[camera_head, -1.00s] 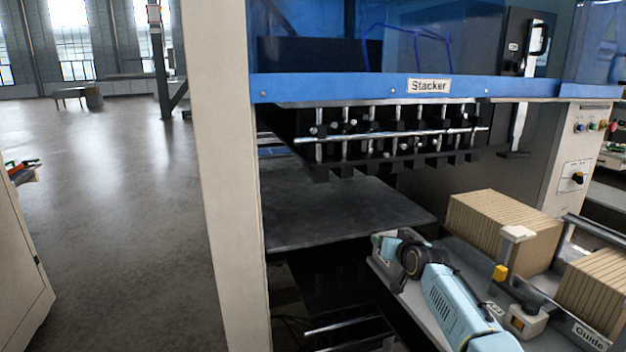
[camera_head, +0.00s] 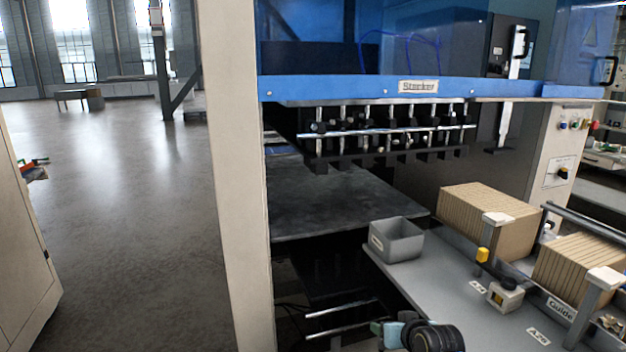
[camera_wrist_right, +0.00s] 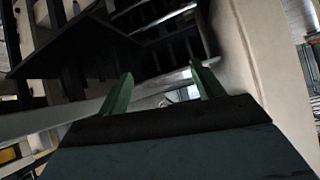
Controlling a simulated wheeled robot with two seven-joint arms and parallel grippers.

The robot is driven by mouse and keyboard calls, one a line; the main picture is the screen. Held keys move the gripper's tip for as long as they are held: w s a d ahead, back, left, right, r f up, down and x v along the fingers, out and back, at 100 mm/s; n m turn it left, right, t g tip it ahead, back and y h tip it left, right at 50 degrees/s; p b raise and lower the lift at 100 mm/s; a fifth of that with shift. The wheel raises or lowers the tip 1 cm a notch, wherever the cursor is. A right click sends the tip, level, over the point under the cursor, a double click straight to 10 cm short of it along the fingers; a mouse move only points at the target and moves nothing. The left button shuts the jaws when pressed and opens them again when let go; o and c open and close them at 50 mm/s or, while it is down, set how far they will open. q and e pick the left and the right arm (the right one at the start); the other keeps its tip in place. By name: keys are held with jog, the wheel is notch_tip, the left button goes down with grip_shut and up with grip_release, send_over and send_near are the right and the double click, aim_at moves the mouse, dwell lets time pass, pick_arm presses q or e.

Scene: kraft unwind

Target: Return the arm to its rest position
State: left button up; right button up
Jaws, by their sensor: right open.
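My right arm shows only at the bottom edge of the head view, where a black wrist joint and a small teal part (camera_head: 386,333) stick up in front of the stacker. In the right wrist view my right gripper (camera_wrist_right: 163,86) has its two green fingers apart with nothing between them. A dark plate and a pale beam of the machine lie beyond the fingers, and a cream post is close on the right. My left gripper is not in view.
The stacker's cream post (camera_head: 233,180) stands left of the arm. A grey bin (camera_head: 397,243) sits on the grey shelf (camera_head: 440,295) near the arm. Cardboard stacks (camera_head: 490,222) stand between guides at right. Open floor (camera_head: 120,200) lies at left.

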jog(key=s+f+g, duration=0.2)
jog(key=s+f, duration=0.2)
jog(key=s, duration=0.6)
jog(key=s+d+r+n+g+h, duration=0.1)
jog(key=s+d+r+g, duration=0.1)
jog(key=s, duration=1.4)
jog(key=s+d+r+g+h, duration=0.1)
jog(key=s+g, duration=0.2)
jog(key=s, duration=1.2)
notch_tip(320, 180, down, 32)
jog(key=g+b, duration=0.1)
jog(key=b, duration=0.8)
pick_arm(q)
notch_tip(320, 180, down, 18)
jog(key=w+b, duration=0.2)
jog(key=b, duration=0.7)
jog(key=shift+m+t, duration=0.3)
pick_arm(e)
jog(key=s+d+f, duration=0.1)
jog(key=s+f, duration=0.8)
jog(key=f, duration=0.4)
jog(key=s+d+f+g, duration=0.1)
jog(key=s+d+f, duration=0.1)
jog(key=s+f, duration=0.7)
notch_tip(320, 180, down, 4)
jog(key=shift+s+f, duration=0.1)
jog(key=shift+s, duration=0.05)
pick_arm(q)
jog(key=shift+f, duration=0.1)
